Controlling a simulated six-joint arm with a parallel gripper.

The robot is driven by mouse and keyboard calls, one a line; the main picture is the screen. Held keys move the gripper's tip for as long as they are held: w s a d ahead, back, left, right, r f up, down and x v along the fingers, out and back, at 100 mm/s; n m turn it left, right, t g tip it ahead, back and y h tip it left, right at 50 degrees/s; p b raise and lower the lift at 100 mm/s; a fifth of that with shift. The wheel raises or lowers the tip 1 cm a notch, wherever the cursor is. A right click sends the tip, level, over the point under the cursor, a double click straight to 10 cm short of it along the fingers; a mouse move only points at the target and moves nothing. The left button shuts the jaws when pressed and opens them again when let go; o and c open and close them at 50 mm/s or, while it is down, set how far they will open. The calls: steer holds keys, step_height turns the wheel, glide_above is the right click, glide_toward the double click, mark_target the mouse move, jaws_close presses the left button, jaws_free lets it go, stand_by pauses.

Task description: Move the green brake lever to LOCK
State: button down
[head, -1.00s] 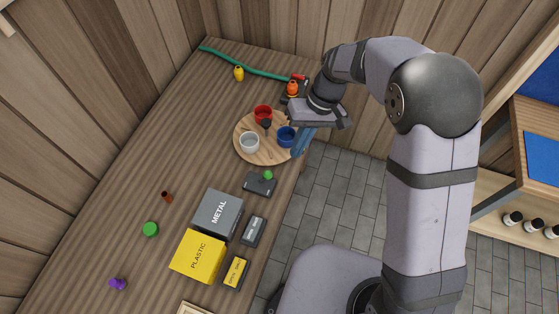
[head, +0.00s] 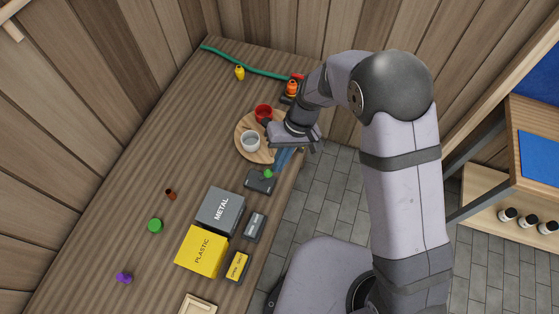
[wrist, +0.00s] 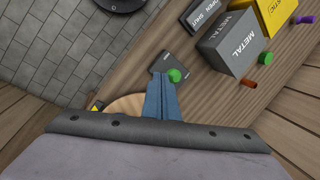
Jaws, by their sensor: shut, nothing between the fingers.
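The green brake lever (head: 268,174) has a round green knob on a dark grey base (head: 258,184) near the bench's right edge. In the wrist view the green knob (wrist: 175,75) shows just beyond my fingertips, on its dark base (wrist: 160,62). My gripper (head: 279,166) has blue fingers that are shut and empty. It also shows in the wrist view (wrist: 164,80), with the fingertips close to the knob. I cannot tell whether they touch it. No LOCK marking is readable, and the lever's setting cannot be told.
A round wooden tray (head: 245,150) with a red cup (head: 263,112) and a white cup (head: 250,141) lies beside my gripper. A grey METAL box (head: 220,210) and a yellow PLASTIC box (head: 201,251) stand nearer the front.

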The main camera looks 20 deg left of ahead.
steer(key=shift+a+r+h+p, duration=0.2)
steer(key=shift+a+h+p, duration=0.1)
steer(key=shift+p, duration=0.2)
steer(key=shift+r, duration=0.1)
steer(key=a+h, duration=0.5)
steer(key=a, duration=0.1)
steer(key=shift+r+m, duration=0.25)
steer(key=shift+m, duration=0.15)
stand_by(0.5)
steer(key=shift+f, duration=0.1)
steer(key=shift+d+f, duration=0.25)
steer(key=shift+d, duration=0.3)
